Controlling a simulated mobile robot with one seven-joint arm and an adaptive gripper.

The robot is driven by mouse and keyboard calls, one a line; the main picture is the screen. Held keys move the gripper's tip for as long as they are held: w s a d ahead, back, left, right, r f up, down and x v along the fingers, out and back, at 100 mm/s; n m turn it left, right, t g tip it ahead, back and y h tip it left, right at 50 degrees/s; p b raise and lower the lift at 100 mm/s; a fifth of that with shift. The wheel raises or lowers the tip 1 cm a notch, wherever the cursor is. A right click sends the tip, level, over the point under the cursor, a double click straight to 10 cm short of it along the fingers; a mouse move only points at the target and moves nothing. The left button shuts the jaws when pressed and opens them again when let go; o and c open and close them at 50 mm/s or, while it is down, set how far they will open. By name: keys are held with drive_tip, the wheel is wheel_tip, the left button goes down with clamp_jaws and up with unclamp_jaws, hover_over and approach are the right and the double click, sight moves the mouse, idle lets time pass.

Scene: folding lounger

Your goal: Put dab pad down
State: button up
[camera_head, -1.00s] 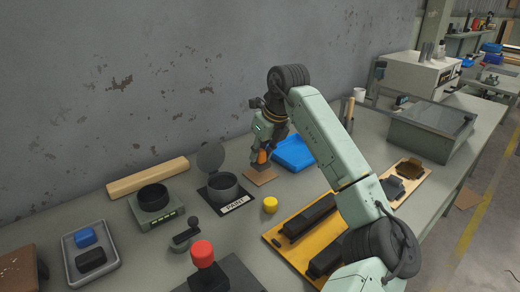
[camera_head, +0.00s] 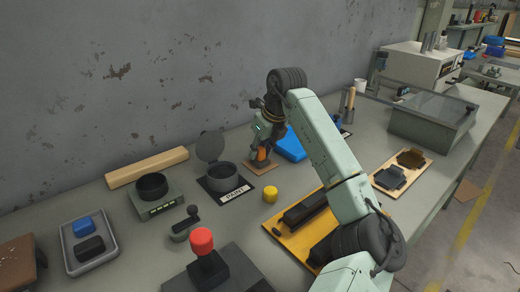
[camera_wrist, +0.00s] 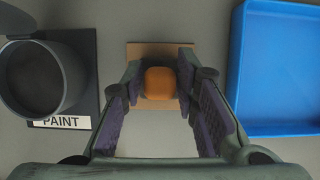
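The dab pad, seen as an orange block (camera_wrist: 160,83) from above, is upright over a brown square board (camera_wrist: 185,49). In the head view its orange part (camera_head: 262,154) shows between the fingers, low over the same board (camera_head: 271,167). It appears to stand on the board, but its underside is hidden. My gripper (camera_wrist: 161,76) points down with one finger on each side of the orange block. Narrow gaps show between the fingers and the block, so the gripper looks open around it.
An open paint pot (camera_head: 223,175) stands left of the board, and a blue tray (camera_head: 291,144) lies to its right. A yellow cylinder (camera_head: 270,194) and a yellow-orange tray (camera_head: 300,240) are in front. A wooden bar (camera_head: 147,167) lies by the wall.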

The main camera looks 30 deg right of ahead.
drive_tip(key=o, duration=0.3)
drive_tip(key=shift+r, duration=0.15)
drive_tip(key=b+v, duration=0.1)
drive_tip(key=v, duration=1.1)
drive_tip(key=shift+b, duration=0.4)
